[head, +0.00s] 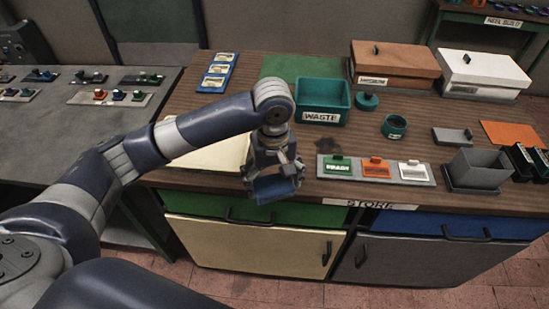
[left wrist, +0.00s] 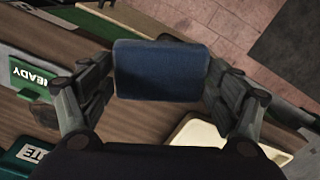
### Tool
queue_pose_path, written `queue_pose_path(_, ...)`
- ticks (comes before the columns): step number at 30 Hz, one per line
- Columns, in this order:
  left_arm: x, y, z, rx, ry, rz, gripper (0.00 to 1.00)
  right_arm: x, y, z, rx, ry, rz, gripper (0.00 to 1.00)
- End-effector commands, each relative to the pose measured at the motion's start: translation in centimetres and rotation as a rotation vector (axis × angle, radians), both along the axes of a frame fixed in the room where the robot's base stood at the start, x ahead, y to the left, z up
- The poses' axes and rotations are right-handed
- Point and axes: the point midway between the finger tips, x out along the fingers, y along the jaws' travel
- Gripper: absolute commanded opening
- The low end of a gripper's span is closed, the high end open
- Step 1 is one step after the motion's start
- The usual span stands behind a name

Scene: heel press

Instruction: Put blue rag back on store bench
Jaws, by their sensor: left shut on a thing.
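The blue rag (head: 278,192) is a small dark blue folded block. My left gripper (head: 274,183) is shut on it, in front of the store bench's front edge in the head view. In the left wrist view the rag (left wrist: 160,70) lies between the two fingers (left wrist: 160,88), with wood and floor behind it. The store bench (head: 420,145) has a brown wooden top and a STORE label on its front edge. The gripper hides part of the bench edge, and I cannot tell the rag's exact height above it. My right gripper is not in view.
A cream tray (head: 215,157) lies left of the gripper, partly behind my arm. A grey strip with green, orange and white labelled blocks (head: 375,168) lies right of it. A teal WASTE bin (head: 322,101) stands behind. A grey box (head: 480,170) stands further right.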

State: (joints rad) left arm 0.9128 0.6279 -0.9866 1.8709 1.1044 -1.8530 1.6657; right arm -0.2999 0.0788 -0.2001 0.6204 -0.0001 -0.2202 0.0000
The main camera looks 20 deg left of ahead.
Motion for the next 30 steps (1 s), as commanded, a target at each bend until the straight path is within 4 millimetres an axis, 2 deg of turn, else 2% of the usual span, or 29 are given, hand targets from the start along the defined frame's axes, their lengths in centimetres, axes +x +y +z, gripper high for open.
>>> queue_pose_path(1,1.2,0.4,0.2,0.001,-0.002,0.005,0.64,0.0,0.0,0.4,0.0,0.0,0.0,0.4)
queue_pose_path(6,4.4,1.5,-0.2,0.0,0.0,0.003,0.64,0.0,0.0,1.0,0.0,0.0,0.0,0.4)
queue_pose_path(15,9.2,3.1,-0.7,-0.001,0.001,0.001,0.64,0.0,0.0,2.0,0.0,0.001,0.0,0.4)
queue_pose_path(18,10.3,3.4,-0.9,-0.001,-0.001,0.0,0.64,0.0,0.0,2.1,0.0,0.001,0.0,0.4)
queue_pose_path(23,10.8,3.7,-1.2,-0.001,0.001,-0.002,0.64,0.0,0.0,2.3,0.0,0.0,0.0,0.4)
queue_pose_path(30,10.8,3.7,-4.0,0.0,0.001,-0.001,0.64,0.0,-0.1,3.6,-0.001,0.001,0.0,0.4)
